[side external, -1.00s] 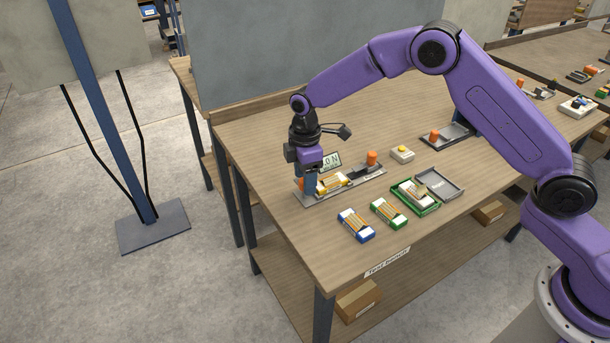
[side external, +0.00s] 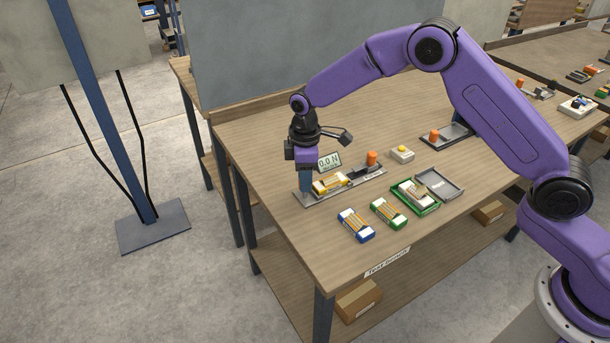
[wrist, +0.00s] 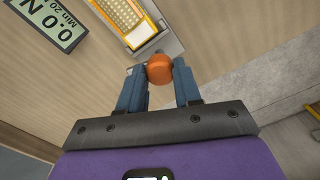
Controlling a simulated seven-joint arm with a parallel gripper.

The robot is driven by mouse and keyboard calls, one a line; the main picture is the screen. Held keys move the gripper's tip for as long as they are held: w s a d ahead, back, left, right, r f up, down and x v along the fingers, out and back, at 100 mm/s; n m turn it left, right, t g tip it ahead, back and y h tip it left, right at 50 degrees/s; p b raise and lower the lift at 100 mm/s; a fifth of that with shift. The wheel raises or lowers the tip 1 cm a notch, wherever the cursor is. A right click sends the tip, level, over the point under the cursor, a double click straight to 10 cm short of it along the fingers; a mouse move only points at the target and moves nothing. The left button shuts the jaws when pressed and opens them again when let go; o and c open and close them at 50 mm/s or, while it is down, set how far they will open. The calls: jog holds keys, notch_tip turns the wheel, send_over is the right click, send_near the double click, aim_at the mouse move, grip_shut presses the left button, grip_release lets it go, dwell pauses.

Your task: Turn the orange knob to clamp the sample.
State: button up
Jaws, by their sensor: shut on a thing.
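The orange knob (wrist: 160,68) sits at the end of the test fixture (side external: 313,198). My gripper (wrist: 160,74) is shut on the knob, one blue-grey finger on each side in the wrist view. In the side view my gripper (side external: 306,188) points down at the fixture's left end, and its fingers hide the knob there. The sample, a yellow-framed piece with a white end (side external: 330,184), lies on the fixture right beside the fingers. It also shows at the top of the wrist view (wrist: 128,18). The display (side external: 329,161) behind it reads 0.0 N.
A box with a yellow button (side external: 402,154) stands behind.

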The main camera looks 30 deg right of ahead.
jog(key=m, duration=1.1)
jog(key=shift+m, duration=2)
jog(key=o, duration=1)
jog(key=shift+o, duration=0.2)
jog(key=shift+r, duration=0.1)
notch_tip(320, 180, up, 17)
jog(key=shift+r, duration=0.15)
